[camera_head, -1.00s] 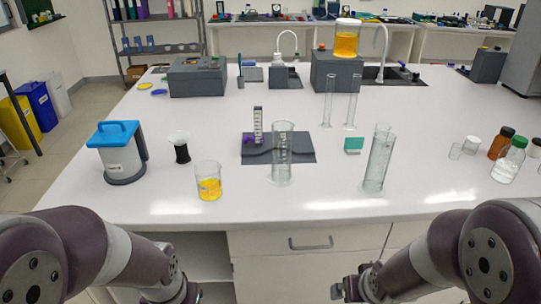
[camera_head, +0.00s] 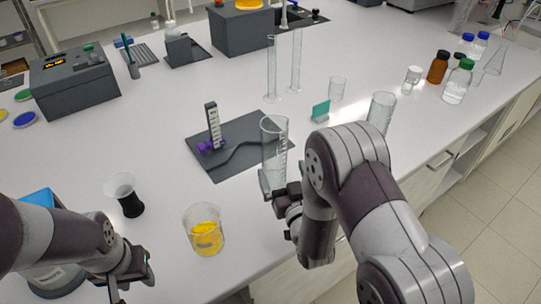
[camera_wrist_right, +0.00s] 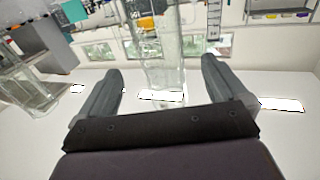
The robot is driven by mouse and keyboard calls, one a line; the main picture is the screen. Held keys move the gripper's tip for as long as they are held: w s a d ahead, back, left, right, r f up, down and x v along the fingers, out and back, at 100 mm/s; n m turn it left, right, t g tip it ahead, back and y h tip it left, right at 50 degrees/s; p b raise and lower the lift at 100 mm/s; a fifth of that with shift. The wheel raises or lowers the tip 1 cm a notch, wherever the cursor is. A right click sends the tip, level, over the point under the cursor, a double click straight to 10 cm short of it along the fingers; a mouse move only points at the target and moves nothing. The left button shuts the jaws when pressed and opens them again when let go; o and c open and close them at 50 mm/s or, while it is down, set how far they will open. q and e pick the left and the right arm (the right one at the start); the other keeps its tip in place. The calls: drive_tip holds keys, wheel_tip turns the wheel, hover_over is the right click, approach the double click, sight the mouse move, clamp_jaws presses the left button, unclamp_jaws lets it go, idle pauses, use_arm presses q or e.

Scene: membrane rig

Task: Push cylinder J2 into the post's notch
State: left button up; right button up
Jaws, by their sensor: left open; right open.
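A clear graduated cylinder (camera_head: 274,150) stands upright at the right edge of a dark grey mat (camera_head: 225,166); its label is not readable, so I cannot confirm it is J2. The dark post (camera_head: 213,128), with white scale marks and a purple part at its foot, stands on the mat left of and apart from the cylinder. My right gripper (camera_head: 274,188) is open, low at the cylinder's near side. In the right wrist view the cylinder (camera_wrist_right: 162,55) appears between the open fingers (camera_wrist_right: 162,82); contact is unclear. My left gripper (camera_head: 132,280) is open and empty at the lower left.
A beaker of yellow material (camera_head: 206,238) and a black-and-white funnel-like item (camera_head: 127,195) stand left of my right gripper. Another clear cylinder (camera_head: 381,110) stands behind my right arm.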

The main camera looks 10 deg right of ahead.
sight(273, 150)
use_arm(q)
drive_tip(key=shift+r+p, duration=0.65)
drive_tip(key=shift+r, duration=0.2)
use_arm(e)
drive_tip(key=w, duration=0.9)
drive_tip(key=shift+w+a, duration=0.1)
drive_tip(key=shift+a, duration=0.05)
drive_tip(key=c, duration=1.3)
use_arm(q)
drive_tip(key=shift+f+b, duration=1.3)
drive_tip(key=shift+f, duration=0.05)
use_arm(e)
drive_tip(key=w, duration=0.2)
drive_tip(key=w+a, duration=0.2)
drive_tip(key=w, duration=0.1)
drive_tip(key=shift+w, duration=0.3)
use_arm(q)
drive_tip(key=shift+f, duration=0.1)
